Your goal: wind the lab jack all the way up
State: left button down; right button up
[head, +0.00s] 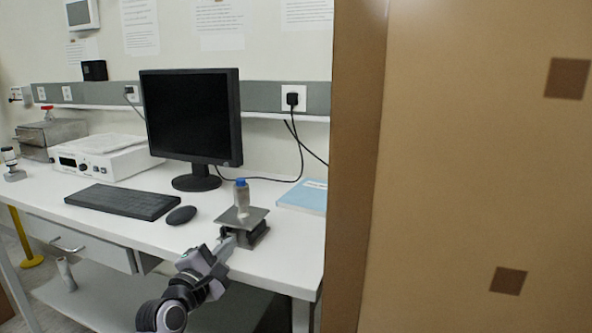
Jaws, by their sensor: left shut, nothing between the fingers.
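The lab jack (253,232) stands on the white bench near its right front part, with a grey top plate a short way above its base. A small clear bottle with a blue cap (242,198) stands upright on the top plate. My left gripper (224,247) is shut and empty, with its fingertips at the front left side of the jack, just below the plate. I cannot tell whether the fingertips touch the jack. The jack's knob is not clearly visible; the gripper may hide it. My right gripper is not in view.
A large brown box (470,170) blocks the right side. On the white bench (130,222) are a monitor (192,115), a keyboard (122,201), a mouse (181,215), a blue book (303,197) and a white instrument (105,158). A drawer (80,241) hangs below.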

pick_arm(q)
jog(key=shift+d+f+g, duration=0.3)
jog(key=shift+d+f, duration=0.3)
jog(key=shift+f, duration=0.3)
jog(key=shift+s+d+r+p, duration=0.1)
jog(key=shift+d+r+p, duration=0.1)
jog(key=shift+p, duration=0.4)
jog(key=shift+s+f+p, duration=0.25)
jog(key=shift+s+p, duration=0.05)
jog(key=shift+p, duration=0.3)
jog(key=shift+s+p, duration=0.3)
jog(key=shift+p, duration=0.05)
jog(key=v, duration=0.2)
jog(key=p+v, duration=0.1)
jog(key=v, duration=0.1)
jog(key=shift+w+a+r, duration=0.1)
jog(key=shift+a+r, duration=0.05)
jog(key=shift+a, duration=0.3)
jog(key=shift+a+p, duration=0.1)
jog(key=shift+p, duration=0.2)
